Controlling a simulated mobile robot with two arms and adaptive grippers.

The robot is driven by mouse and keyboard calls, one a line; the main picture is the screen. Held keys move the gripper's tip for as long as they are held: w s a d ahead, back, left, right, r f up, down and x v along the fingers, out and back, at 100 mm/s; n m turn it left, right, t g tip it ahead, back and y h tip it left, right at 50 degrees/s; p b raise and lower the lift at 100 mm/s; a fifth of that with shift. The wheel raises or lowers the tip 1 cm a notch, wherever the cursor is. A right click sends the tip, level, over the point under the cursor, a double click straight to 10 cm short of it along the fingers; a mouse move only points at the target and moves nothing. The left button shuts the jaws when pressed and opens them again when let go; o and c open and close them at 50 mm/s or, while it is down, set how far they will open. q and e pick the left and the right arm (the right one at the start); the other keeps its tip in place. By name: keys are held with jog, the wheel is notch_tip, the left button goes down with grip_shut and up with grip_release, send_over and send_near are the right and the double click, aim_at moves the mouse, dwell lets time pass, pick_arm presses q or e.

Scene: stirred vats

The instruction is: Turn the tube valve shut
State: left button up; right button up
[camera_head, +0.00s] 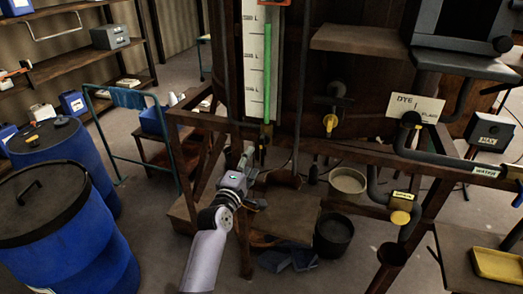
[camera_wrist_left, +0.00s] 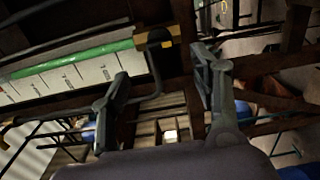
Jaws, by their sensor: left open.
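The level tube (camera_head: 267,85), filled with green, stands upright beside a white scale board on the vat. The tube valve (camera_head: 265,130) is a small brass-coloured fitting at its foot. In the left wrist view the green tube (camera_wrist_left: 75,60) runs in from the left to the valve body (camera_wrist_left: 160,37), which has a dark bent part and a small yellow tip below. My left gripper (camera_head: 249,157) is just below and left of the valve in the head view. It is open and empty, its fingers spread either side of the valve in the wrist view (camera_wrist_left: 163,68). Contact cannot be told.
A dark frame rail (camera_head: 215,120) crosses near my left gripper. Another valve with a yellow handle (camera_head: 330,122) sits to the right, above a pale pot (camera_head: 347,181). A black bucket (camera_head: 333,235) stands on the floor. Blue drums (camera_head: 60,235) stand at left.

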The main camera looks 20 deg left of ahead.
aim_at(261, 144)
pick_arm(q)
jog(key=w+b, duration=0.2)
jog(key=w, duration=0.2)
jog(key=w+b, duration=0.3)
jog(key=w, duration=0.2)
jog(key=shift+d+f, duration=0.15)
jog(key=shift+f, duration=0.05)
jog(key=shift+w+r+b, duration=0.2)
jog(key=shift+w+b, duration=0.1)
jog(key=shift+w, duration=0.25)
jog(key=c, duration=1.1)
